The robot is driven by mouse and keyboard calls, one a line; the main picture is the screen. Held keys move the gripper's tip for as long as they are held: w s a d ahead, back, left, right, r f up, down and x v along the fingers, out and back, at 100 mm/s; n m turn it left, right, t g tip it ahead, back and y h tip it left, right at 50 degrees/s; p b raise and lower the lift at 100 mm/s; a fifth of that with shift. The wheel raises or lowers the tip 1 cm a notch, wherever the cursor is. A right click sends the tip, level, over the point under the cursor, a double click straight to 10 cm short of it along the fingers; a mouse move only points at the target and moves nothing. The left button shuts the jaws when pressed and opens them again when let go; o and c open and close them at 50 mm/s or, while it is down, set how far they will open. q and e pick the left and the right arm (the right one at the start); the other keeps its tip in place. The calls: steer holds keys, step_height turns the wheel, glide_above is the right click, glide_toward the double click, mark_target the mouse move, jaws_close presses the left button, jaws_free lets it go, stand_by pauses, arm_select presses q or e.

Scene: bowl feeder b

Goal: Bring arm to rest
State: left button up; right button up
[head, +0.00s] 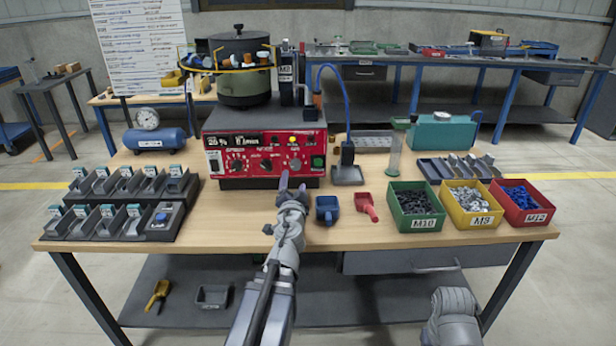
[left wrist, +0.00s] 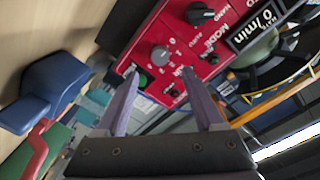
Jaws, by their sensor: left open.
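My left arm reaches in from the bottom middle of the head view. Its gripper (head: 292,182) is in front of the red control panel (head: 265,153) of the feeder, near its lower right part with the knob and the green button. In the left wrist view the two fingers (left wrist: 160,74) are apart with nothing between them, and the red panel (left wrist: 190,85) with its black and grey knobs lies beyond them. I cannot tell whether a fingertip touches the panel. A grey part of my other arm shows at the bottom right; its gripper is not visible.
The blue scoop (head: 327,209) and red scoop (head: 367,206) lie right of my gripper. Green (head: 417,226), yellow (head: 472,219) and red (head: 522,218) bins of parts stand at the right. Grey dispensers (head: 120,215) stand at the left. Bare wood (head: 225,225) lies left of my arm.

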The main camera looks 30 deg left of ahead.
arm_select(q)
steer(key=s+d+n+g+h+p, duration=0.3)
steer(key=d+g+p, duration=0.5)
steer(key=d+p, duration=0.7)
steer(key=s+d+m+g+h+p, duration=0.3)
steer(key=s+d+g+p, duration=0.3)
steer(key=s+d, duration=1.1)
steer(key=d+g+h, duration=0.1)
steer(key=d, duration=0.3)
steer(key=shift+s+m+g, duration=0.3)
steer(key=shift+m, duration=0.1)
